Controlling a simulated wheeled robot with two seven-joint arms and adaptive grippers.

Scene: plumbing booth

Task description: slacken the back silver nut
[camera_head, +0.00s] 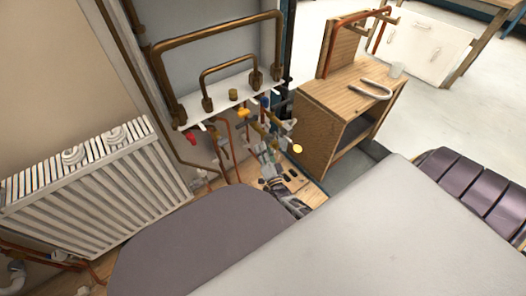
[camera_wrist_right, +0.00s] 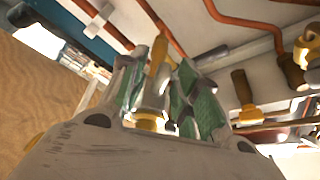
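My right gripper (camera_head: 268,160) is down at the cluster of brass pipe fittings (camera_head: 256,126) below the white manifold shelf. In the right wrist view its two green-padded fingers (camera_wrist_right: 157,85) stand on either side of a brass fitting (camera_wrist_right: 159,52) with a silver nut-like part (camera_wrist_right: 152,90). The gap between the fingers is narrow; whether the pads press on the silver part is not clear. In the head view the gripper and the fittings overlap, so I cannot tell the silver nuts apart there. My left gripper is not in view.
Copper pipes (camera_wrist_right: 170,28) and more brass valves (camera_wrist_right: 243,88) are close to the right gripper. A wooden cabinet (camera_head: 318,135) with a grey U-shaped pipe (camera_head: 372,90) on top stands to the right. A white radiator (camera_head: 95,190) stands at left. Open floor lies at far right.

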